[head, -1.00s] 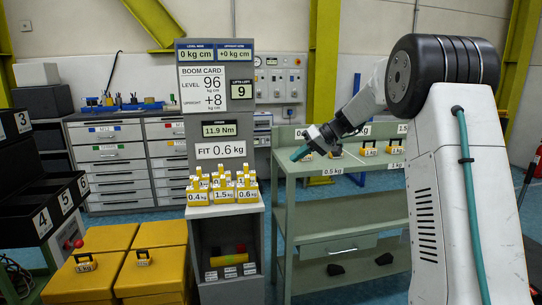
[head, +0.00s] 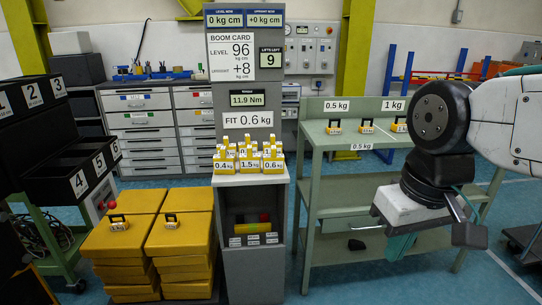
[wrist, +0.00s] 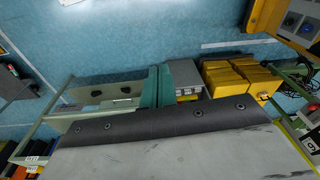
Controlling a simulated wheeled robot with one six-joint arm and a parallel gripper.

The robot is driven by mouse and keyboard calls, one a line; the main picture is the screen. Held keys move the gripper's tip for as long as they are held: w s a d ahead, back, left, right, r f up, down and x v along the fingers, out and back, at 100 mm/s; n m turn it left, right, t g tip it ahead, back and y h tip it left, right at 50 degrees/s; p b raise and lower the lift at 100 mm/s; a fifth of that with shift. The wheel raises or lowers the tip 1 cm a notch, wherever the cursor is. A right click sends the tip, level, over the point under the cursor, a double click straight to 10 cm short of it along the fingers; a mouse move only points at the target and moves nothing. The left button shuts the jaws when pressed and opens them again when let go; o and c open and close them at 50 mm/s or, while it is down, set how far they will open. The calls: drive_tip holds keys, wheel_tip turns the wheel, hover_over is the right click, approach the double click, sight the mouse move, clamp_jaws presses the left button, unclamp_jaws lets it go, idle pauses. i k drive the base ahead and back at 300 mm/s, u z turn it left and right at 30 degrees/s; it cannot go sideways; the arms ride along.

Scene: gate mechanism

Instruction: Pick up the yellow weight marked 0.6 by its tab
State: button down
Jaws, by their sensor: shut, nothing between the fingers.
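The yellow weight marked 0.6 kg (head: 273,166) stands upright at the front right of a cluster of yellow weights on the grey pedestal's shelf (head: 250,179). Its tab points up. Beside it stand the 1.5 kg weight (head: 250,166) and the 0.4 kg weight (head: 224,168); the weights behind are partly hidden. My gripper (head: 400,246) is well to the right of the weights and lower, in front of the green bench, with its teal fingers pointing down. Its teal fingers (wrist: 158,86) lie together in the wrist view, shut and empty.
The green bench (head: 350,143) holds several small yellow weights and stands right of the pedestal. Yellow blocks (head: 181,234) are stacked left of it. Black numbered bins (head: 82,182) stand further left. Blue floor (head: 340,285) is open in front.

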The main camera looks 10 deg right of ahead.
sight(273, 163)
drive_tip(key=z, duration=1.7)
drive_tip(key=i, duration=2.25)
drive_tip(key=u, duration=2.95)
